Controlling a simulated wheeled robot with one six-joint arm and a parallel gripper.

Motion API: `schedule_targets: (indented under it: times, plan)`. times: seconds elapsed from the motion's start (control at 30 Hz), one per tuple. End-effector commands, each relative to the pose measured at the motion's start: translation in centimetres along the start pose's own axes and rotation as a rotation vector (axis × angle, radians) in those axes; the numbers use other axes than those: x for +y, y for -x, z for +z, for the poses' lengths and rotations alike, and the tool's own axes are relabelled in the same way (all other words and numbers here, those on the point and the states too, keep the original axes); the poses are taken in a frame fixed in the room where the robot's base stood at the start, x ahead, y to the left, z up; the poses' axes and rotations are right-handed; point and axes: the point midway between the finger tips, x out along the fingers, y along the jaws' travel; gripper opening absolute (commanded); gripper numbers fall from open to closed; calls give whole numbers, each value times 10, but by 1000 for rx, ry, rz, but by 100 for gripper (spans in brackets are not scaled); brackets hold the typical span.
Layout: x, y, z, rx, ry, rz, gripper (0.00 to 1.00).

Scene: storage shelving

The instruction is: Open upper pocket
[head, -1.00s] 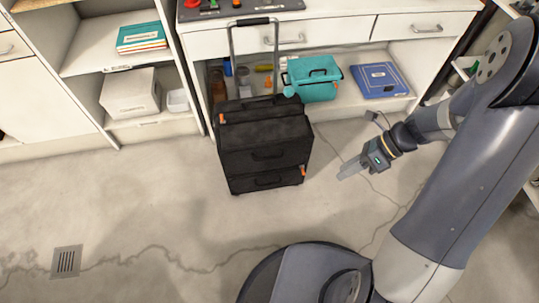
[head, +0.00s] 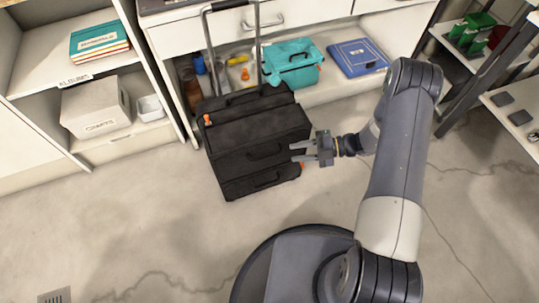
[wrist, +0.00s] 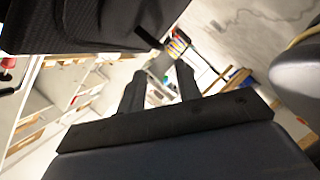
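A black wheeled bag (head: 240,145) stands upright on the floor in front of the cabinet, its metal pull handle raised. Its upper pocket (head: 228,135) looks closed, with an orange zipper pull (head: 207,119) at the left. Another orange tab (head: 302,165) shows low on the right side. My gripper (head: 296,151) is at the bag's right side, fingers pointing left towards it. I cannot tell whether they touch it. In the wrist view the two fingers (wrist: 160,88) are apart with nothing between them. Dark fabric of the bag (wrist: 100,25) fills the upper left there.
The white cabinet behind holds a teal case (head: 292,62), a blue folder (head: 357,57) and bottles. A shelf at left holds books (head: 99,42) and a box (head: 96,108). Dark-framed racks (head: 490,70) stand at right. The floor in front of the bag is free.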

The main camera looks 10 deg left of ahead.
Motion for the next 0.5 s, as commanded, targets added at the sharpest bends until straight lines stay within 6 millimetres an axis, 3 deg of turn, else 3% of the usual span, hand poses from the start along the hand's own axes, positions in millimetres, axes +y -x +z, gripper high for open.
schedule_targets:
  times: [0.3,0.5]
  plan:
    - [-2,-62,0,5,2,-4,32]
    - [-1,-86,-1,3,2,-4,32]
